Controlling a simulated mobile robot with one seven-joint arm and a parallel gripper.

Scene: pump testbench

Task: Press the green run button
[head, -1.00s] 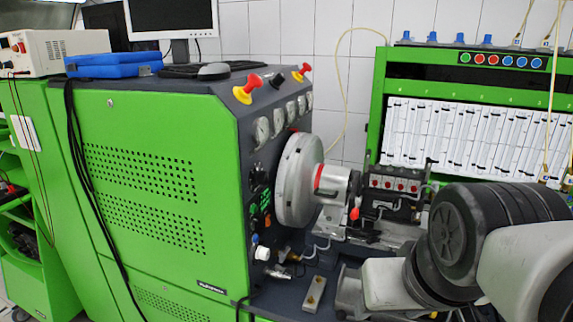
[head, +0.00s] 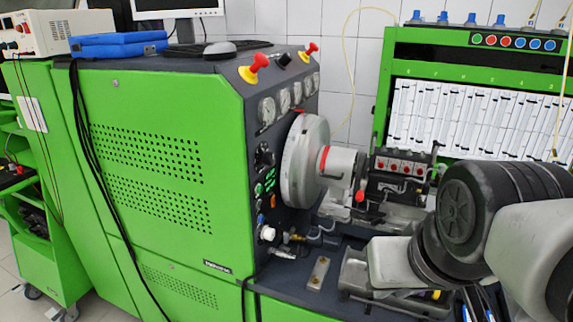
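A small green button (head: 259,190) sits on the dark control panel (head: 257,140) of the green test bench, left of the silver flywheel. Another green button (head: 477,40) is at the left end of a row on the right cabinet's top panel. The frames do not show any label telling which one is the run button. My arm (head: 470,225) fills the lower right, apart from both panels. My gripper's fingers are not in view.
The silver flywheel (head: 304,160) and pump assembly (head: 398,178) stand between the control panel and my arm. Red-yellow knobs (head: 254,68) stick up from the bench top. A metal block (head: 318,272) lies on the dark bed. A blue case (head: 118,45) rests on the cabinet.

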